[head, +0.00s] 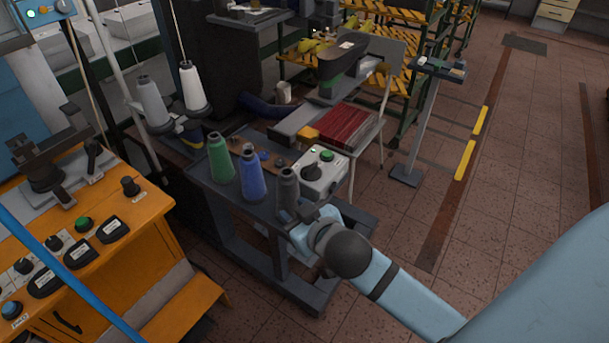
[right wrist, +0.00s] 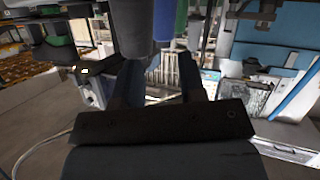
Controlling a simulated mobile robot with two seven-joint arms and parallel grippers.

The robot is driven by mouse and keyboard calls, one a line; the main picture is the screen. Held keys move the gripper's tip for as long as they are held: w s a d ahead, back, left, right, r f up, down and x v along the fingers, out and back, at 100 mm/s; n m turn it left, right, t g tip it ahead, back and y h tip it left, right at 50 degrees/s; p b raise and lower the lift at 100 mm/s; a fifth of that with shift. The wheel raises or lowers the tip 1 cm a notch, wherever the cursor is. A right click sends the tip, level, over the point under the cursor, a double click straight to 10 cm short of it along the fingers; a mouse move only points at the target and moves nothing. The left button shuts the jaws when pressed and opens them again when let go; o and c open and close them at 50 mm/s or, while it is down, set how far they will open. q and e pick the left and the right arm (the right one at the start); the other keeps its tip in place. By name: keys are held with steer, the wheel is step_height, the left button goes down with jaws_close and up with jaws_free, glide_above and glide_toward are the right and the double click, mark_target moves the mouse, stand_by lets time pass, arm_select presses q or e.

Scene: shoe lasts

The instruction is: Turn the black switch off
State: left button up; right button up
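A small grey-white control box (head: 325,175) stands at the right end of the dark table, with a green button (head: 327,156) and a black switch (head: 311,173) on its sloped top. I cannot tell the switch's position. My right gripper (head: 297,212) is just in front of the box, beside the dark grey cone (head: 288,190); the cone and wrist partly hide its fingers. In the right wrist view, its two dark fingers (right wrist: 161,82) stand apart with nothing visible between them. My left gripper is not in view.
Green (head: 220,160) and blue (head: 252,175) thread cones stand left of the grey cone, close to my right gripper. An orange cabinet (head: 150,215) at left carries several other knobs and buttons. Open tiled floor (head: 420,200) lies to the right.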

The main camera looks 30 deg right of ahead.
steer(key=w+a+r+n+t+y, duration=0.3)
steer(key=r+y, duration=0.1)
steer(key=r, duration=0.2)
steer(key=w+a+r+n+t+y, duration=0.2)
steer(key=w+a+r+t+y, duration=0.15)
steer(key=r, duration=0.35)
steer(key=a+r+n+g+y, duration=0.3)
steer(key=a+n+g+y, duration=0.3)
steer(key=n+y, duration=0.4)
steer(key=n+g+h, duration=0.5)
steer(key=g+h, duration=0.9)
steer(key=h, duration=0.4)
glide_above(311, 166)
step_height(311, 166, down, 7)
step_height(311, 166, down, 13)
steer(key=shift+f, duration=0.1)
steer(key=shift+c, duration=0.2)
